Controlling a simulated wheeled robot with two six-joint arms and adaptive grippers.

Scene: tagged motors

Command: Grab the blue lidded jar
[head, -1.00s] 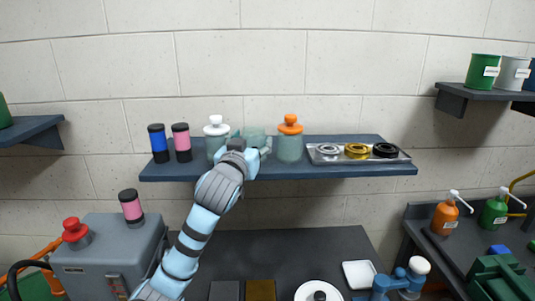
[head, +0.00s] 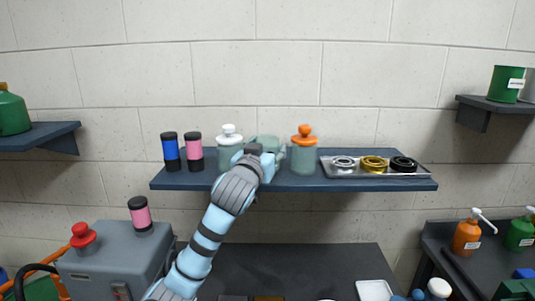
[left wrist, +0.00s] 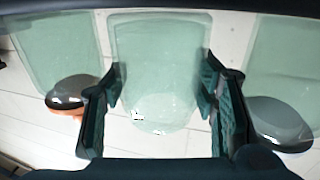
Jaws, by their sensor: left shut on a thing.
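A pale green glass jar (head: 268,142) stands in the middle of a row of three jars on the wall shelf, mostly behind my left gripper in the head view. In the left wrist view this jar (left wrist: 158,75) fills the gap between the fingers. No blue lid shows on it; its top cannot be made out. My left gripper (head: 266,153) is shut on this jar, with a finger on each side of it in the wrist view (left wrist: 162,92). My right gripper is not in view.
A white-lidded jar (head: 230,152) and an orange-lidded jar (head: 303,155) stand close on either side. Blue (head: 170,152) and pink (head: 194,152) black-capped cylinders stand left on the shelf (head: 290,184). A tray (head: 343,174) of rings lies right.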

